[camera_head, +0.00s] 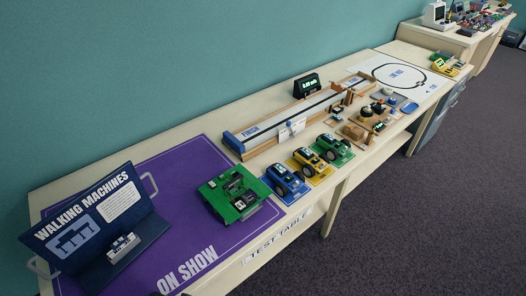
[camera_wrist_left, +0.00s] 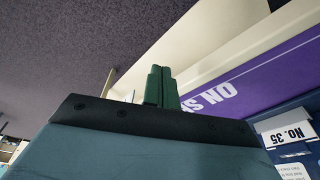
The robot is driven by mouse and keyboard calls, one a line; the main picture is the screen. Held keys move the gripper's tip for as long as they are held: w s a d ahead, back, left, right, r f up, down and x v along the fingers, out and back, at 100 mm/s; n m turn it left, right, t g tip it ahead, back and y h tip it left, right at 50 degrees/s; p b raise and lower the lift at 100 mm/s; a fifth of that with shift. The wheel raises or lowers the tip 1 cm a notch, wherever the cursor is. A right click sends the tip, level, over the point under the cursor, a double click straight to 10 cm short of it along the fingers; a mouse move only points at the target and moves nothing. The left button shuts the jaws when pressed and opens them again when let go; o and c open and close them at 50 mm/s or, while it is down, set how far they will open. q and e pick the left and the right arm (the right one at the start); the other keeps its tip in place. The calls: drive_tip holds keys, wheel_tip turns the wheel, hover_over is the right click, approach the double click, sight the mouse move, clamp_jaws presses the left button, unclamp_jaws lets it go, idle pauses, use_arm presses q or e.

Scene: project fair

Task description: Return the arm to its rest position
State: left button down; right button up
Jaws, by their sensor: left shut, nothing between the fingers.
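My left gripper (camera_wrist_left: 160,87) shows in the left wrist view as two green fingers pressed together, with nothing between them. Beyond the fingers are the front edge of the table (camera_wrist_left: 205,55) and the dark carpet. The purple "ON SHOW" mat (camera_wrist_left: 250,85) lies to the right of the fingers, apart from them. My right arm is in neither view.
The long table holds the purple mat (camera_head: 184,200), a dark blue "WALKING MACHINES" stand (camera_head: 85,215), a green-based model (camera_head: 233,194), blue, yellow and green cars, and a track (camera_head: 290,118). Open carpet (camera_head: 430,210) lies in front. A "NO. 35" card (camera_wrist_left: 290,133) shows in the wrist view.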

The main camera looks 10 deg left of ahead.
use_arm(q)
drive_tip(key=s+f+g+b, duration=0.1)
drive_tip(key=s+f+b, duration=0.35)
drive_tip(key=f, duration=1.25)
drive_tip(key=s+a+f, duration=0.3)
drive_tip(key=s+f, duration=0.9)
drive_tip(key=s, duration=0.2)
drive_tip(key=shift+s+g+b, duration=0.25)
drive_tip(key=shift+g+b, duration=0.15)
drive_tip(key=shift+b, duration=0.05)
drive_tip(key=shift+a, duration=0.1)
